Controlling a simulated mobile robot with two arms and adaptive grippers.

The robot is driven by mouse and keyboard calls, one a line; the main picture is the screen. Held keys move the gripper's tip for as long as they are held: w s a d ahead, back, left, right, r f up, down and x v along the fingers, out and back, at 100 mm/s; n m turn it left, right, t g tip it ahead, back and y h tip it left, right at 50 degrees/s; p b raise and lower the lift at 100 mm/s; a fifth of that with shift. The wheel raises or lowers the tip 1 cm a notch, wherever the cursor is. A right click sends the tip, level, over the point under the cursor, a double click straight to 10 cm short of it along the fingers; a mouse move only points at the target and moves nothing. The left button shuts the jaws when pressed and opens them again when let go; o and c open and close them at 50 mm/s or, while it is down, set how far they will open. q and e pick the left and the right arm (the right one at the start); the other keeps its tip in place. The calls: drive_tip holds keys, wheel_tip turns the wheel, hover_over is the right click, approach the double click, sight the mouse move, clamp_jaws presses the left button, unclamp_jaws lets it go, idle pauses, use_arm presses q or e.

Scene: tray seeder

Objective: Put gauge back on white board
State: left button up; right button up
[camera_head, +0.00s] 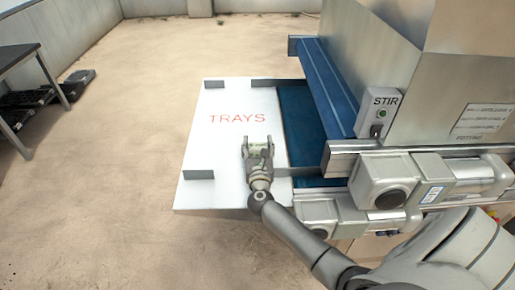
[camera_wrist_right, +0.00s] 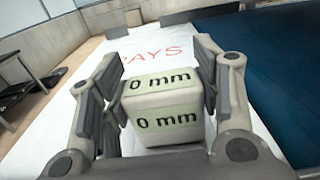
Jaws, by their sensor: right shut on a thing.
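The gauge (camera_wrist_right: 165,104) is a pale block with green labels reading "0 mm" on two faces. In the right wrist view it sits between the fingers of my right gripper (camera_wrist_right: 158,95), which is shut on it. In the head view my right gripper (camera_head: 258,147) is over the white board (camera_head: 215,150), below the red word "TRAYS", and the gauge is mostly hidden there. I cannot tell whether the gauge touches the board. My left gripper is not in view.
The board joins a blue conveyor belt (camera_head: 298,115) at its right. Small dark brackets (camera_head: 199,174) stand at the board's corners. A machine with a "STIR" switch box (camera_head: 380,112) stands at the right. A dark table (camera_head: 18,60) is at the far left.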

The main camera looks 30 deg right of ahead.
drive_tip(key=shift+f, duration=0.25)
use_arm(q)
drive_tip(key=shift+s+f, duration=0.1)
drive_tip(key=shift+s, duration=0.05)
use_arm(e)
drive_tip(key=shift+f, duration=0.15)
drive_tip(key=o, duration=1.2)
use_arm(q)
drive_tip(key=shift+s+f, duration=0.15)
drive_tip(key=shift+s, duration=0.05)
